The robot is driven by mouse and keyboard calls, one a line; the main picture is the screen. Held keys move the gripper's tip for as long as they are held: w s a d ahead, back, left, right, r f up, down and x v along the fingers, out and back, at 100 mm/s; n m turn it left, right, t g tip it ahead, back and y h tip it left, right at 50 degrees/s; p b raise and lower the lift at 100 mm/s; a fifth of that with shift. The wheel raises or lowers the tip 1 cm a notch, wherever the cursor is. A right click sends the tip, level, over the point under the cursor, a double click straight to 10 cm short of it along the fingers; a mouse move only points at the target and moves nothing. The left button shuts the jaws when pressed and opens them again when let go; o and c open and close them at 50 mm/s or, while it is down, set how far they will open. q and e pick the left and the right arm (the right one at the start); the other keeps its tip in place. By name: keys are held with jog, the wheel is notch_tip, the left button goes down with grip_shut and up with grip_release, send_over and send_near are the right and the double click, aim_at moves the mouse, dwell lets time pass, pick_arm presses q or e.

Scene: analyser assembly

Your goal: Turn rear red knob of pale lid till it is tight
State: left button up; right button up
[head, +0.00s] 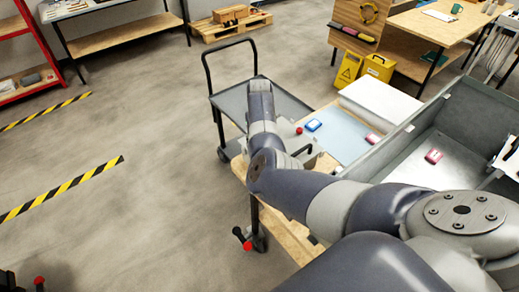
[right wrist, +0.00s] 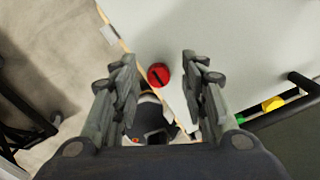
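The red knob (right wrist: 159,75) shows in the right wrist view as a round red cap with a dark slot, at the edge of a pale flat surface (right wrist: 235,50) that looks like the lid. My right gripper (right wrist: 158,62) is open, with one finger on each side of the knob and a gap to both. I cannot tell how far the knob is below the fingertips. In the head view a small red knob (head: 299,130) shows just right of my right arm's far end, which hides most of the lid and gripper. My left gripper is not in view.
A grey cart (head: 233,101) stands behind my arm. A grey bin (head: 463,125) holds a red item (head: 434,156). Open floor lies to the left.

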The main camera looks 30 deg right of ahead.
jog(key=shift+s+a+f, duration=0.1)
jog(key=shift+f, duration=0.05)
notch_tip(320, 180, up, 12)
dwell(0.6)
dwell(0.4)
